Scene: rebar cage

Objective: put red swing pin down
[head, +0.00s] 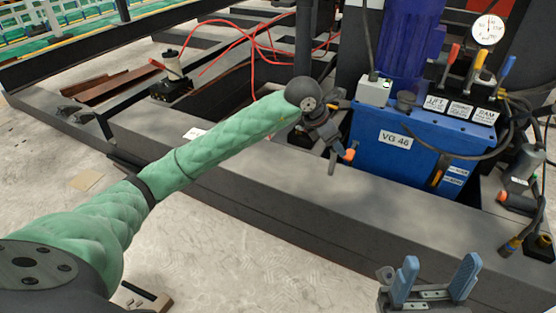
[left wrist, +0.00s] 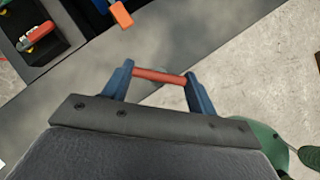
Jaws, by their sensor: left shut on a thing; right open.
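The red swing pin (left wrist: 159,77) shows in the left wrist view as a short red rod held crosswise between two blue fingers. My left gripper (left wrist: 160,80) is shut on it, above the grey beam. In the head view my left gripper (head: 324,130) is small and dark at the end of the green arm, near the blue VG 46 unit. I cannot make out the pin there. My right gripper (head: 438,264) is open and empty at the lower right of the head view, its blue fingers pointing up.
The blue power unit (head: 400,155) with levers and a gauge (head: 487,30) stands behind the beam (head: 270,188). An orange-tipped part (left wrist: 120,14) is at the top of the left wrist view, beside a dark tray (left wrist: 35,60) of small items. Red hoses (head: 252,55) run behind. The beam's top is mostly clear.

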